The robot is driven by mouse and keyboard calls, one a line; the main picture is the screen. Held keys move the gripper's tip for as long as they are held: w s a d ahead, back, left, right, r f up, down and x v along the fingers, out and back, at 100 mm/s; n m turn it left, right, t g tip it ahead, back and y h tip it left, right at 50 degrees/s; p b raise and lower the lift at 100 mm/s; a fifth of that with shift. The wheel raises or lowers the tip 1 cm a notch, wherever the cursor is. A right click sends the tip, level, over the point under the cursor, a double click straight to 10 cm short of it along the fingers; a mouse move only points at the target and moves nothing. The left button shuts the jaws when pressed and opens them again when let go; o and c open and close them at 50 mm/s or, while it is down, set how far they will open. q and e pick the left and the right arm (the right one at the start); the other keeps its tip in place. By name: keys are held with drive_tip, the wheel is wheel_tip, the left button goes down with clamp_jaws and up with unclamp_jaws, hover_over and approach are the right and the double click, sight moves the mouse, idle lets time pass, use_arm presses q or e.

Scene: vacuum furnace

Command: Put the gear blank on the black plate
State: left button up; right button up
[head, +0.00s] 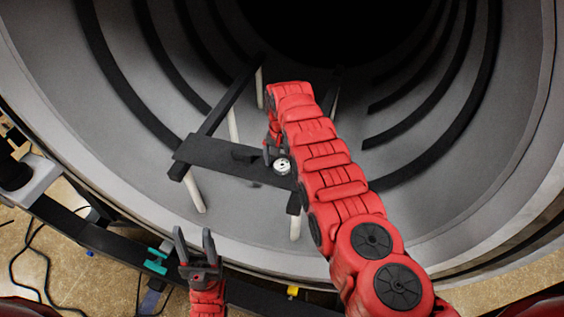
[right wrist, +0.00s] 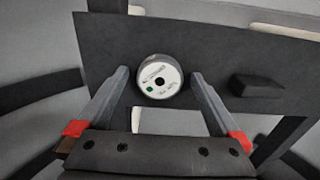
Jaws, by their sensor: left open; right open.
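The gear blank (head: 282,166), a small silvery-white disc with a dark centre hole, sits on the right part of the black plate (head: 208,155). In the right wrist view the gear blank (right wrist: 160,78) lies flat against the black plate (right wrist: 110,45), with a small green mark on its face. My right gripper (head: 270,153) is open, with one finger to each side of the gear blank and a gap showing at each side. The right arm hides part of the plate's right end. My left gripper (head: 193,236) is open and empty, outside the furnace mouth.
A dark block (right wrist: 257,86) is on the plate beside the gear blank. Dark rails (head: 228,98) on pale posts (head: 194,190) support the plate inside the round grey furnace chamber (head: 150,170). A teal clamp (head: 155,262) is left of my left gripper.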

sight(282, 166)
drive_tip(key=shift+r, duration=0.15)
wheel_tip(282, 166, up, 12)
drive_tip(key=b, duration=0.3)
idle(0.5)
